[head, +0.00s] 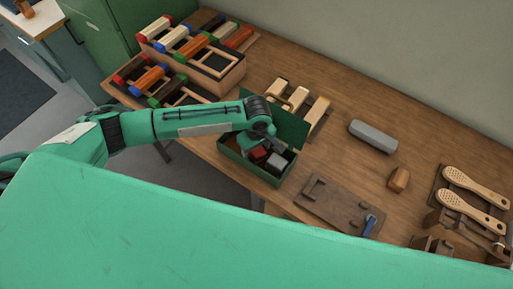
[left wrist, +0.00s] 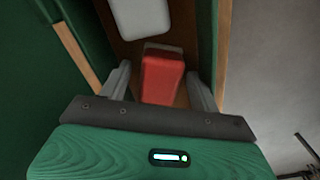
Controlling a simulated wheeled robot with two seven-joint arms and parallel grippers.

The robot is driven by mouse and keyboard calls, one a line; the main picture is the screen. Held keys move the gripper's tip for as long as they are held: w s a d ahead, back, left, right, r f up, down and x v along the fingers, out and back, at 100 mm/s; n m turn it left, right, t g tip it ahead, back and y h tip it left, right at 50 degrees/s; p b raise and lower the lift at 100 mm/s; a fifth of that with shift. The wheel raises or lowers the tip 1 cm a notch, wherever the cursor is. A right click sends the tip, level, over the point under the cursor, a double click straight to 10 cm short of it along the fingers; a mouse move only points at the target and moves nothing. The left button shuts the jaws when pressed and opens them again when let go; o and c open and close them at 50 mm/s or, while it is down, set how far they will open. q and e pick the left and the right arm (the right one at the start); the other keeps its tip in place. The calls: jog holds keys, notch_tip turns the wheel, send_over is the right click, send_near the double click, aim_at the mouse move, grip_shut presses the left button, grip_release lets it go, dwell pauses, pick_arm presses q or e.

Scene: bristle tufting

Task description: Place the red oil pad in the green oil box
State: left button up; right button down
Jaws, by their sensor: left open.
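The green oil box (head: 248,172) stands open near the table's front edge, its lid (head: 284,122) raised at the back. The red oil pad (head: 258,153) is inside the box; in the left wrist view the red pad (left wrist: 162,76) lies between my fingers, with a visible gap on each side. A pale grey pad (head: 276,161) lies beside it in the box. My left gripper (head: 264,144) is open and reaches down into the box around the red pad. The arm partly hides the box in the head view. My right gripper is not in view.
A grey block (head: 373,136), a small brown block (head: 398,179), a brown board (head: 335,203) and brush bodies (head: 470,202) lie rightward. The table between them is bare.

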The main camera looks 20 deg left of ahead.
pick_arm(q)
notch_tip(320, 180, up, 12)
jog(key=b, duration=0.1)
jog(key=shift+b, duration=0.4)
dwell(0.3)
